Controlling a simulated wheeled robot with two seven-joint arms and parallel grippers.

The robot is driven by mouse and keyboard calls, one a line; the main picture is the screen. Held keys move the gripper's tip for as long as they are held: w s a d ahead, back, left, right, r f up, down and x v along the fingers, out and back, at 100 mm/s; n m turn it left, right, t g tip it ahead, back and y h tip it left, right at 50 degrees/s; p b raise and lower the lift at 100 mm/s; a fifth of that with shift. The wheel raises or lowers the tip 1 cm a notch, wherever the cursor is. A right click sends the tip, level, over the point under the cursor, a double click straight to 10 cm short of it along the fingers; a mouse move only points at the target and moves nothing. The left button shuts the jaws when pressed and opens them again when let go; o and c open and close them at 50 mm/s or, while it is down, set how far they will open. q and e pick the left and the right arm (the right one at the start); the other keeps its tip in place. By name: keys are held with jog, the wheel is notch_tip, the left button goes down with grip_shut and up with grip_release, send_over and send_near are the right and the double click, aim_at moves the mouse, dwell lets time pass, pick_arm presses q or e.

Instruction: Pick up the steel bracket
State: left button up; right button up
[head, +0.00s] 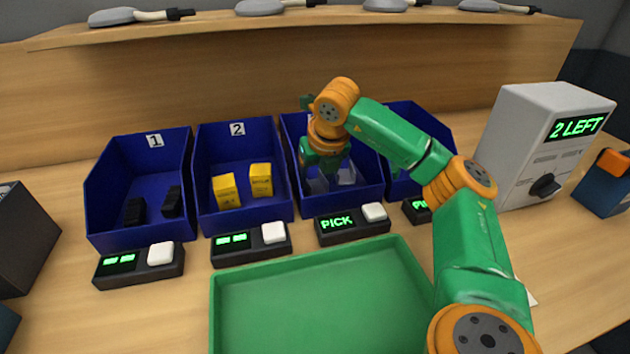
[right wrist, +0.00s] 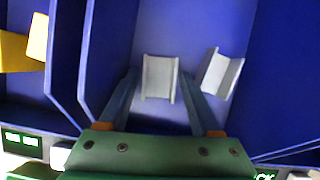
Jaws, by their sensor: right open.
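Two grey steel brackets lie in the third blue bin (head: 345,203). In the right wrist view the nearer steel bracket (right wrist: 159,78) is in the middle, and the other bracket (right wrist: 221,74) lies tilted to its right. In the head view a bracket (head: 347,177) shows partly behind my gripper. My right gripper (head: 324,178) reaches down into this bin. In the right wrist view its open fingers (right wrist: 159,84) appear on either side of the middle bracket, with gaps visible. I cannot tell how far above the bin floor the fingertips are. My left gripper is out of view.
Bin 1 (head: 92,205) holds black parts and bin 2 (head: 245,213) yellow blocks. A fourth bin (head: 408,112) is partly behind my arm. The third bin's display (head: 337,222) reads PICK. An empty green tray (head: 300,300) lies in front; a grey box (head: 540,140) reads 2 LEFT.

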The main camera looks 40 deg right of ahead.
grip_shut()
jog(key=shift+r, duration=0.1)
jog(key=shift+r, duration=0.1)
